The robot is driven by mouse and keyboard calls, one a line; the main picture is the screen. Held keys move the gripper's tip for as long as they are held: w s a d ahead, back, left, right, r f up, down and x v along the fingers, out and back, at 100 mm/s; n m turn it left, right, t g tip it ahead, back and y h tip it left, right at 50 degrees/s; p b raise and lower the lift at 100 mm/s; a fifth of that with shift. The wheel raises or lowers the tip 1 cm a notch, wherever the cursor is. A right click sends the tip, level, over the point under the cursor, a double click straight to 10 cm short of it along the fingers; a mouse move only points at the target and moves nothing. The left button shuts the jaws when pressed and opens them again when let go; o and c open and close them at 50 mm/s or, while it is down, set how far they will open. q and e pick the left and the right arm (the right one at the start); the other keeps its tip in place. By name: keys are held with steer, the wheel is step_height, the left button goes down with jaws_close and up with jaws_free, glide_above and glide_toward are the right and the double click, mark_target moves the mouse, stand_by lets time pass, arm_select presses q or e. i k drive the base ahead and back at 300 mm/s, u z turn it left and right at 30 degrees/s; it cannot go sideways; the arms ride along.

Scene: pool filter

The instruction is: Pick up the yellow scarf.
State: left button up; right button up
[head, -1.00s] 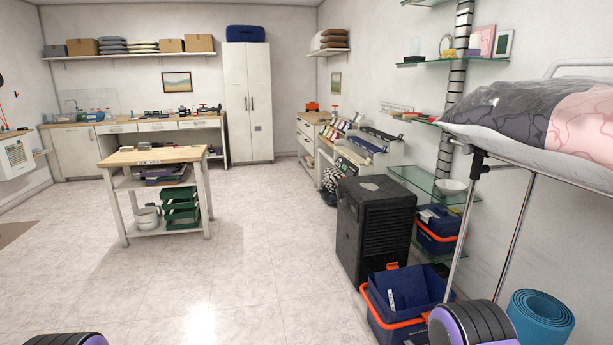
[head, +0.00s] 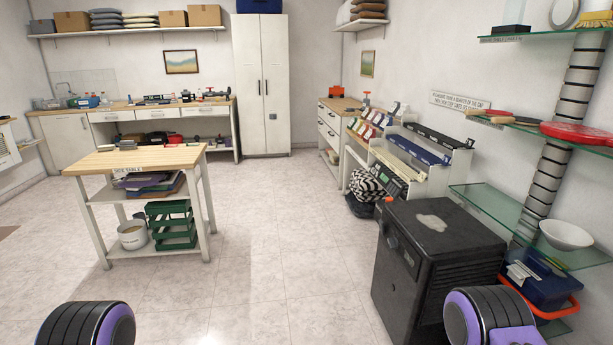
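I cannot make out a yellow scarf anywhere in the head view. Folded cloths or similar flat items, purple and dark in colour, lie on the middle shelf of the side table (head: 104,161), too small to tell apart. A black and white patterned bundle (head: 372,184) sits low by the right-hand units. Neither of my grippers shows; only rounded black and purple parts of my arms show at the bottom left and bottom right.
A black cabinet (head: 437,262) stands close at right, beside glass shelves (head: 497,206) and a blue bin (head: 543,281). A tall white cupboard (head: 261,85) and a workbench (head: 122,110) line the back. The tiled floor between the side table and black cabinet is clear.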

mark_target(359, 124)
steer(key=i, duration=9.15)
steer(key=z, duration=2.1)
